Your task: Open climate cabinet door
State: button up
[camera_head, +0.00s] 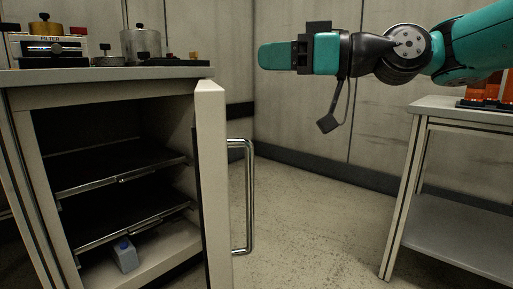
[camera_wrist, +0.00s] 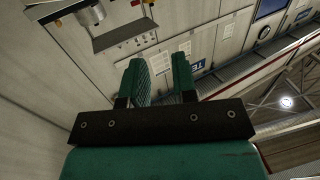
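The climate cabinet (camera_head: 30,180) stands at the left of the head view. Its door (camera_head: 212,180) is swung out on the right side and shows nearly edge-on, so the dark interior is visible. A vertical metal bar handle (camera_head: 249,197) is on the door's right-hand face. My gripper (camera_head: 265,56) is in the air above and to the right of the door, apart from the handle and pointing left. The wrist view shows its two green fingers (camera_wrist: 161,68) apart with nothing between them. The cabinet and door are not clearly seen in the wrist view.
Instruments and a metal pot (camera_head: 140,45) stand on the cabinet top (camera_head: 100,74). A side table (camera_head: 450,236) with orange items (camera_head: 489,87) stands right. Floor between is clear.

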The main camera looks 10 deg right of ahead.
jog(key=s+d+f+m+h+p, duration=0.1)
jog(key=s+d+f+h+p, duration=0.15)
jog(key=d+f, duration=0.55)
jog(key=g+h, duration=0.1)
jog(key=h, duration=0.1)
send_near(253, 189)
jog(key=p+x, duration=0.5)
jog(key=p, duration=0.1)
jog(key=shift+w+p, duration=0.1)
jog(key=shift+p, duration=0.3)
jog(key=p+x, duration=0.2)
jog(key=x, duration=0.1)
jog(key=p+x, duration=0.3)
jog(key=shift+d+f, duration=0.2)
jog(key=shift+f, duration=0.15)
